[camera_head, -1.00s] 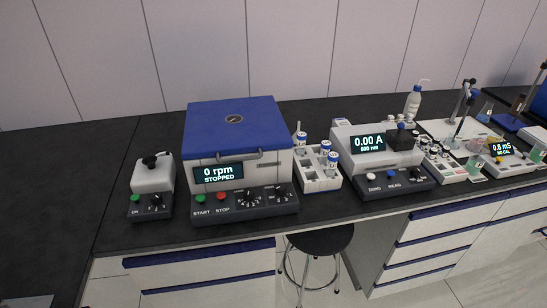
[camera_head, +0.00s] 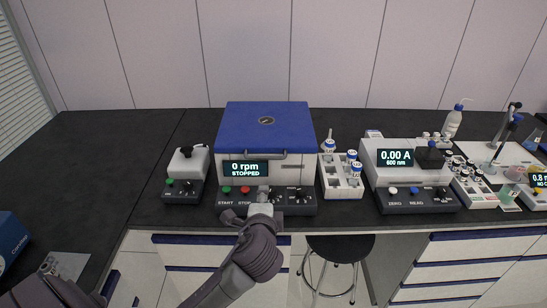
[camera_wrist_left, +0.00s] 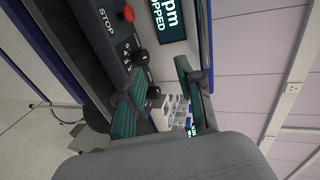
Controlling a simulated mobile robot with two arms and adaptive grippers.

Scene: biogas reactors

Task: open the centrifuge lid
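The centrifuge (camera_head: 300,172) stands on the black bench, a white box with its blue lid (camera_head: 266,128) down. My left gripper (camera_head: 264,192) is in front of the control panel, below the handle. In the left wrist view its two green-padded fingers (camera_wrist_left: 160,97) are apart with nothing held between them. My right gripper is not in view.
A small mixer (camera_head: 187,165) stands left of the centrifuge. A white rack of vials (camera_head: 342,181) and a photometer (camera_head: 378,176) stand to the right. A stool (camera_head: 340,248) stands in front.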

